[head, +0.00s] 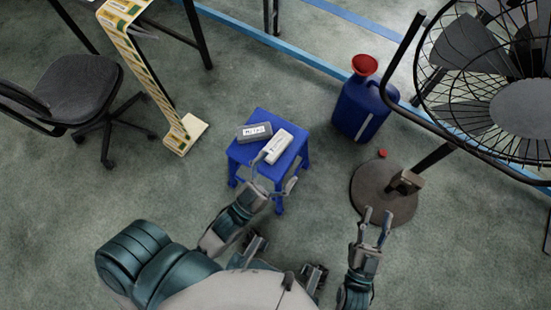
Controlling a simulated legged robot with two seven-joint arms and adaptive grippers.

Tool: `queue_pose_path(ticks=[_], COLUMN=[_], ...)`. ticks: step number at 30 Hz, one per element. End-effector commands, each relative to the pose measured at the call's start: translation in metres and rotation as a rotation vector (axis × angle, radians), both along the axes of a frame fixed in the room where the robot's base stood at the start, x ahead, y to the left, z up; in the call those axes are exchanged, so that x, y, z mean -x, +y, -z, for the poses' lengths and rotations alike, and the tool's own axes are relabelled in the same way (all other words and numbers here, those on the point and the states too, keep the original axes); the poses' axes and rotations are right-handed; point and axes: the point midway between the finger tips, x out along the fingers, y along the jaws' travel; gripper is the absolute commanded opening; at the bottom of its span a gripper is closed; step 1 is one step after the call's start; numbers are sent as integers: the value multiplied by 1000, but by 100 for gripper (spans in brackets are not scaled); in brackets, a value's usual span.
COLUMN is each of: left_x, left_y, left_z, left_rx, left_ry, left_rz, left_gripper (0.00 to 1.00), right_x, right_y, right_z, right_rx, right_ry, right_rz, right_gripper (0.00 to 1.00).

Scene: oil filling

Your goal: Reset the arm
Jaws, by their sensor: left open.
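My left gripper (274,174) is open at the front edge of a small blue stool (240,152). Its fingers are spread, and I see nothing held between them. One fingertip overlaps the near end of a white bottle (278,147) in the picture; I cannot tell whether they touch. A dark grey bottle (255,132) with a white label lies behind the white one on the stool. My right gripper (377,215) is at the lower right, in front of the fan's base. Its two fingers point away from me, apart and empty.
A blue canister (360,110) with a red funnel (364,65) stands right of the stool. A large fan (490,85) on a round base (372,195) stands at the right, with a small red cap (382,153) nearby. An office chair (78,88) is at the left.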

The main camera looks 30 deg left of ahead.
Motion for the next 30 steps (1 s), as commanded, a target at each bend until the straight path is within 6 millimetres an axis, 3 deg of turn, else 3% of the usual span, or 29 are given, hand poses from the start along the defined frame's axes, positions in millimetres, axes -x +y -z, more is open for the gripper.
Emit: queue_pose_path(ticks=[20, 23, 25, 28, 30], left_x=[0, -12, -20, -16, 3], left_y=[2, -2, -3, 3, 12], left_z=[2, 31, 70, 147, 202], left_rx=[-12, -59, -114, -206, -267], left_ry=[18, 149, 310, 611, 831], left_rz=[-10, -6, -3, -3, -4], left_gripper=[95, 95, 95, 95, 95], right_x=[-2, -15, -23, -19, 0], right_y=[1, 5, 6, 1, -9], right_z=[5, 34, 73, 150, 206], right_rx=[12, 58, 112, 203, 263], right_ry=[31, 162, 322, 625, 846], right_rz=[-2, -5, -7, -6, -5], right_gripper=[40, 40, 40, 40, 40])
